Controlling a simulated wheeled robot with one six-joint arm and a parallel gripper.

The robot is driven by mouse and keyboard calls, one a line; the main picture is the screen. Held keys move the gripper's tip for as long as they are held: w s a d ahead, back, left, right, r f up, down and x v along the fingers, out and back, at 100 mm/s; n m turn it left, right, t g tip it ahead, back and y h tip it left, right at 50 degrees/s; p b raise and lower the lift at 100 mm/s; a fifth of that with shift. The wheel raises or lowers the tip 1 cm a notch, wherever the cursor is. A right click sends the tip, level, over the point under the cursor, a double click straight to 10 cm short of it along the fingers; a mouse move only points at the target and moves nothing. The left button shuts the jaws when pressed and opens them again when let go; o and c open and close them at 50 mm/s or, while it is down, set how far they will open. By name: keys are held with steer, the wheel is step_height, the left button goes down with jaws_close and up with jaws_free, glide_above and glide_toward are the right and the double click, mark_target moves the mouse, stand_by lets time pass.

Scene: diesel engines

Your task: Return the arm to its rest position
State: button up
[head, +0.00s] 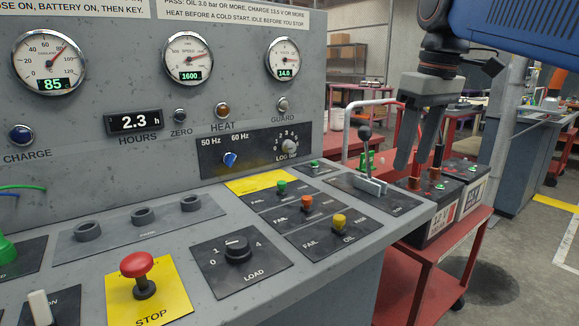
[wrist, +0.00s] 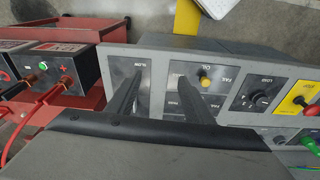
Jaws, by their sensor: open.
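My gripper (head: 418,160) hangs from my blue arm at the upper right of the head view, with its fingers pointing down. It is open, and nothing shows between its fingers. It is near the right end of the grey control console (head: 345,232), close to a lever with a dark knob (head: 366,133). In the wrist view the two dark fingers of my gripper (wrist: 157,85) reach over the console's edge panels, apart from each other. They partly hide the plates there. Whether a fingertip touches the console cannot be told.
A red cart (head: 432,262) with black batteries (head: 455,205) stands right of the console, below my gripper. Red cables run there in the wrist view (wrist: 40,100). A red stop button (head: 137,266) and a load knob (head: 238,250) stick up from the console. Open floor lies at far right.

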steer(key=s+d+f+m+t, duration=0.1)
steer(key=s+f, duration=0.4)
steer(key=f, duration=0.5)
steer(key=s+d+f+m+t, duration=0.1)
steer(key=s+f, duration=0.4)
steer(key=f, duration=0.5)
steer(key=s+d+f+m+t, duration=0.1)
steer(key=s+d+f+m, duration=0.2)
steer(key=s+f, duration=0.3)
step_height(320, 180, down, 5)
steer(key=shift+f+m+h, duration=0.1)
steer(key=shift+m+h, duration=0.3)
steer(key=shift+m, duration=0.2)
